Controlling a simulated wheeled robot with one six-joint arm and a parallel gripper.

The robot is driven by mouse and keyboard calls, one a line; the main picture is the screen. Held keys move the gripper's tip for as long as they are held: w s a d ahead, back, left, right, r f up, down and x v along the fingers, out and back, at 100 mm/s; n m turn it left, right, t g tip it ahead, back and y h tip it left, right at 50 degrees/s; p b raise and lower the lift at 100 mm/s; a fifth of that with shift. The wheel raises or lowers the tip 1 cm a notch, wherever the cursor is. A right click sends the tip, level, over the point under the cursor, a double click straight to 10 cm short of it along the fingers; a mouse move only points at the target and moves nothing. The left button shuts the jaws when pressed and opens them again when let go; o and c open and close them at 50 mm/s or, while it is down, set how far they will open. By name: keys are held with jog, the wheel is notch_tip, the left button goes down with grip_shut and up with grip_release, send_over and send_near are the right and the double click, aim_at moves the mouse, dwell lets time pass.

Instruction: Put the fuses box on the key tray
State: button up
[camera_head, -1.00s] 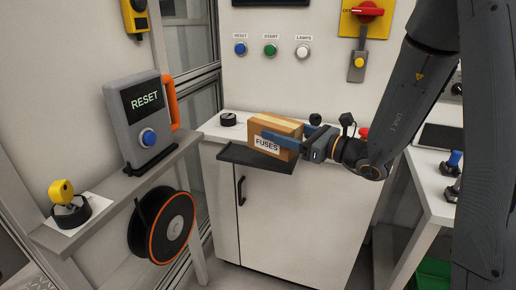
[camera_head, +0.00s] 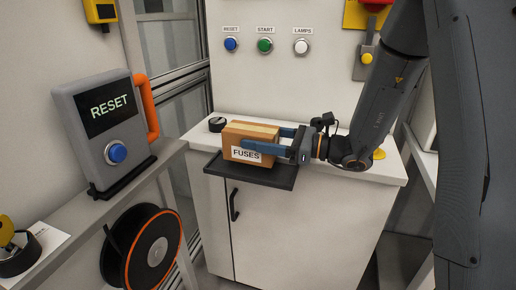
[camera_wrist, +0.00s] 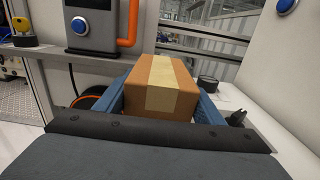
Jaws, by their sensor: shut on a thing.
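The fuses box (camera_head: 240,141) is a brown carton with tan tape and a white FUSES label. My gripper (camera_head: 268,141) is shut on it, one blue finger along each side, coming from the right. The wrist view shows the box (camera_wrist: 160,88) upright between the fingers. A dark flat tray (camera_head: 270,177), seemingly the key tray, juts from the cabinet's front edge. The box is at the tray's rear left in the picture; I cannot tell whether it touches the tray or hovers over it. The box and gripper hide part of the tray and counter.
A small black round item (camera_head: 217,124) stands on the white counter (camera_head: 340,155) behind the box. At left, a shelf holds a grey RESET unit (camera_head: 106,130) and a yellow key (camera_head: 8,232) in a round holder. A cable reel (camera_head: 142,250) hangs below.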

jog(key=shift+f, duration=1.65)
jog(key=shift+f, duration=0.15)
jog(key=o, duration=1.3)
jog(key=b+v, duration=0.2)
jog(key=v, duration=1)
